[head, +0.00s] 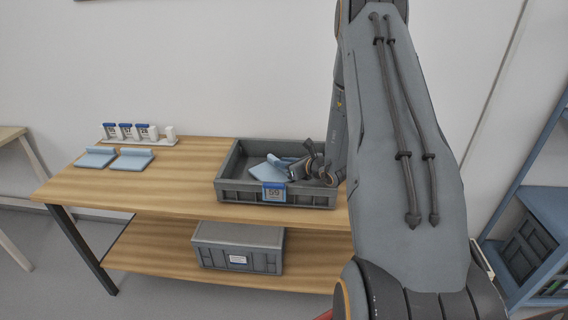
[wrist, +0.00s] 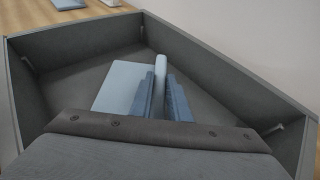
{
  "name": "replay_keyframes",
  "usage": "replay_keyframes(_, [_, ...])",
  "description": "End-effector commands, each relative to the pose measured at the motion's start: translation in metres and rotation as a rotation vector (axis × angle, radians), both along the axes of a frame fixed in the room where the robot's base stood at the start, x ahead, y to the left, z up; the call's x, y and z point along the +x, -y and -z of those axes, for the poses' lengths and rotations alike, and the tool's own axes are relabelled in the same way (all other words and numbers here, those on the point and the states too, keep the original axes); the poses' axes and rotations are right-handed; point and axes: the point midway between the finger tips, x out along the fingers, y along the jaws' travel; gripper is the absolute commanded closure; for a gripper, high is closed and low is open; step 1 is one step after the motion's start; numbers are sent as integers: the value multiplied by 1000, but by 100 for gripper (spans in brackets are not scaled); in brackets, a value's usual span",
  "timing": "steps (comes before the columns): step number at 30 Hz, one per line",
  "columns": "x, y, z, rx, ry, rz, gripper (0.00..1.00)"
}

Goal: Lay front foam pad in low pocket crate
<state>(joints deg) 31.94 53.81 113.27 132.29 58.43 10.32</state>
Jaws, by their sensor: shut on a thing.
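A light-blue foam pad (head: 266,173) with a raised ridge is inside the open grey crate (head: 224,188) on the table. In the wrist view the pad (wrist: 115,86) lies left of the fingers, and its ridge stands between them. My gripper (wrist: 160,97) is shut on that ridge, with one dark blue finger on each side. In the head view my gripper (head: 292,166) reaches into the crate from the right. The pad is low within the crate walls; I cannot tell whether it touches the floor. My wrist hides the near part of the crate in the wrist view.
Two more light-blue ridged pads, one at far left (head: 95,158) and one beside it (head: 132,160), lie on the wooden table (head: 160,190). A white rack (head: 140,139) with numbered tags stands behind them. A lidded grey crate (head: 238,246) sits on the lower shelf.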

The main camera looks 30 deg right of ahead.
Motion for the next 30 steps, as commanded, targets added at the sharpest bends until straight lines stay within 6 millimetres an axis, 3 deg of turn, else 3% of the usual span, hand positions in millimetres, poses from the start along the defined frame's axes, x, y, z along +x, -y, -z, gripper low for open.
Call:
replay_keyframes(4, [0, 0, 4, 0, 0, 0, 100])
replay_keyframes(5, [0, 0, 4, 0, 0, 0, 83])
replay_keyframes(8, [0, 0, 3, 0, 0, 0, 66])
replay_keyframes(20, [0, 0, -1, 0, 0, 0, 65])
replay_keyframes(30, [-56, 13, -24, 0, 0, 4, 65])
